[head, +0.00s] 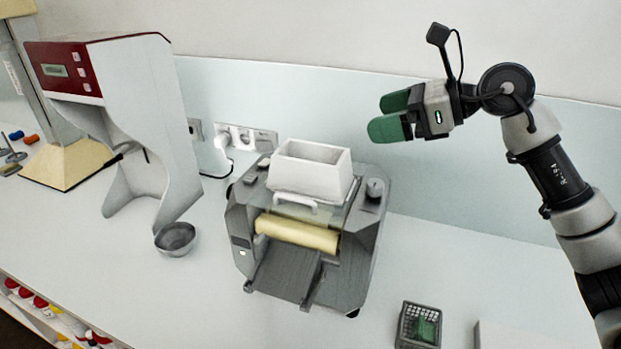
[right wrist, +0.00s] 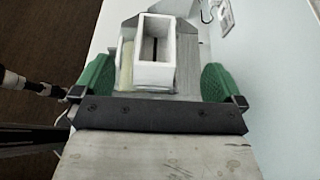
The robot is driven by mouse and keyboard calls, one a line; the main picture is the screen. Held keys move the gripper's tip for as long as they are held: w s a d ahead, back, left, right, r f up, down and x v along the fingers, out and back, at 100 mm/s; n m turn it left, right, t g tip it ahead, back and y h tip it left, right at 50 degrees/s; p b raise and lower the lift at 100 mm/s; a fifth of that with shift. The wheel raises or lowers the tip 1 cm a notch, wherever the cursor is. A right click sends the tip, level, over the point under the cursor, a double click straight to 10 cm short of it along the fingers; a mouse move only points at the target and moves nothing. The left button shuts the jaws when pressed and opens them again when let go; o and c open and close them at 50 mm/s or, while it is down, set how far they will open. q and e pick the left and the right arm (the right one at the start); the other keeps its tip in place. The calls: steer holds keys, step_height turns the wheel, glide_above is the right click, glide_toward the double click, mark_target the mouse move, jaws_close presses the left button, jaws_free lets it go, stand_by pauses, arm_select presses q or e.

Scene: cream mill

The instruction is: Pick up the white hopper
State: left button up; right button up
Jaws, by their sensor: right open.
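The white hopper (head: 310,172) is an open-topped rectangular box. It sits upright on top of the grey mill (head: 356,255), above a cream roller (head: 298,234). My right gripper (head: 386,118) is in the air to the right of the hopper and higher in the head view, apart from it, with green fingers. In the right wrist view the hopper (right wrist: 154,74) shows beyond and between the spread fingers (right wrist: 158,82), and nothing is held. My left gripper is not seen in the head view.
A red and white machine (head: 150,110) stands at the left with a metal bowl (head: 175,239) by it. A wall with sockets (head: 247,138) is behind the mill. The counter right of the mill is mostly clear.

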mark_target(326, 153)
arm_select(q)
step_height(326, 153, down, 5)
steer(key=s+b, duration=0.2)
steer(key=b, duration=0.2)
arm_select(e)
step_height(326, 153, down, 5)
steer(key=shift+r, duration=0.2)
steer(key=shift+w+a+f, duration=0.1)
steer(key=shift+a, duration=0.1)
steer(key=p+x, duration=0.2)
steer(key=x, duration=0.2)
steer(key=shift+a, duration=0.35)
steer(key=shift+w+a+f, duration=0.1)
steer(key=shift+w+a, duration=0.1)
steer(key=shift+a, duration=0.05)
steer(key=p+x, duration=0.3)
steer(key=x, duration=0.2)
steer(key=shift+s, duration=0.2)
steer(key=shift+w+a, duration=0.1)
steer(key=shift+a, duration=0.1)
steer(key=shift+d, duration=0.15)
steer(key=shift+c, duration=0.8)
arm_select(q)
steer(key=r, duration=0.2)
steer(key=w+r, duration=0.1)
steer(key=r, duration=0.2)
arm_select(e)
steer(key=c, duration=0.7)
